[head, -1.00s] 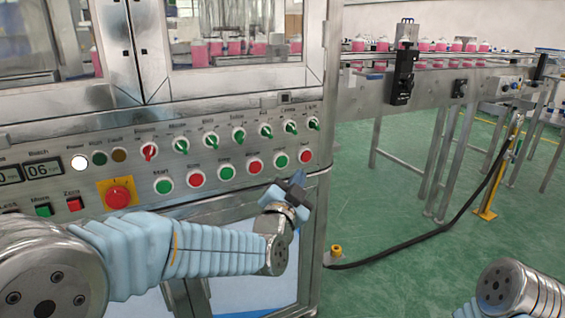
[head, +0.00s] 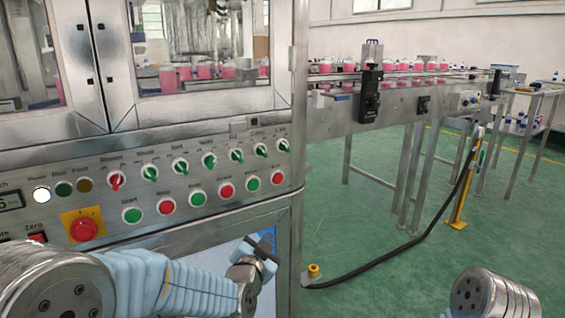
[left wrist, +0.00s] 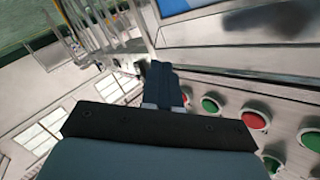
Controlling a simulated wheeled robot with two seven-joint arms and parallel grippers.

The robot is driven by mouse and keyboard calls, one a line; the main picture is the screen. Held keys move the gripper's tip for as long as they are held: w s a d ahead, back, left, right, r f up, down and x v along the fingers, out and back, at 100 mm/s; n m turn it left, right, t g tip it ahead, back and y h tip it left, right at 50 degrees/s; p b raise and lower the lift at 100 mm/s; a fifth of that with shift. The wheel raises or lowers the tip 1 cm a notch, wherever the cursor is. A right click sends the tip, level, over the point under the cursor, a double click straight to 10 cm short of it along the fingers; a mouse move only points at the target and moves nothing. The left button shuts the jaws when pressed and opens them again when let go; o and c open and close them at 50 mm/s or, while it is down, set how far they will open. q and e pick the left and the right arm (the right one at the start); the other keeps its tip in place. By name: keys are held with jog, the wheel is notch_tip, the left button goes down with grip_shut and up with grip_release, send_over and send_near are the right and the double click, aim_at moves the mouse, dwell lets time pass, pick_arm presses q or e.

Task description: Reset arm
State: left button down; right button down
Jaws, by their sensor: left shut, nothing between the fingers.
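My left gripper (head: 262,252) is in front of the lower part of the machine in the head view, below the button row and apart from the panel. Its fingers are shut with nothing between them. The left wrist view shows the closed dark fingers (left wrist: 162,85), with red and green buttons to their right. The control panel (head: 150,215) carries a row of green-handled switches and one red one, a row of red and green push buttons, and a red emergency stop (head: 83,229) on a yellow plate. My right arm shows only as a link at the lower right; its gripper is out of frame.
A steel conveyor (head: 340,105) with several pink bottles runs back to the right of the machine. A black cable (head: 400,247) lies on the green floor, between a yellow floor fitting (head: 314,270) and a yellow post (head: 459,205). The floor right of the machine is mostly open.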

pick_arm(q)
jog(key=s+a+f+n+g, duration=0.2)
jog(key=s+f+g, duration=0.15)
jog(key=f, duration=0.55)
jog(key=s+a+f+n+g+y+p, duration=0.15)
jog(key=s+f, duration=0.25)
jog(key=f, duration=0.6)
jog(key=s+a+f+n+g, duration=0.2)
jog(key=s+f+g, duration=0.15)
jog(key=f, duration=0.55)
jog(key=s+f+n+g+h, duration=0.1)
jog(key=s+f+n+g, duration=0.1)
jog(key=s+f, duration=0.3)
jog(key=s+f+n+g+h, duration=0.1)
jog(key=s+f+n+g, duration=0.2)
jog(key=s, duration=1)
notch_tip(320, 180, down, 3)
jog(key=shift+d+r+g, duration=0.15)
jog(key=shift+d+g, duration=0.1)
jog(key=shift+g, duration=0.7)
jog(key=c, duration=1.8)
grip_release()
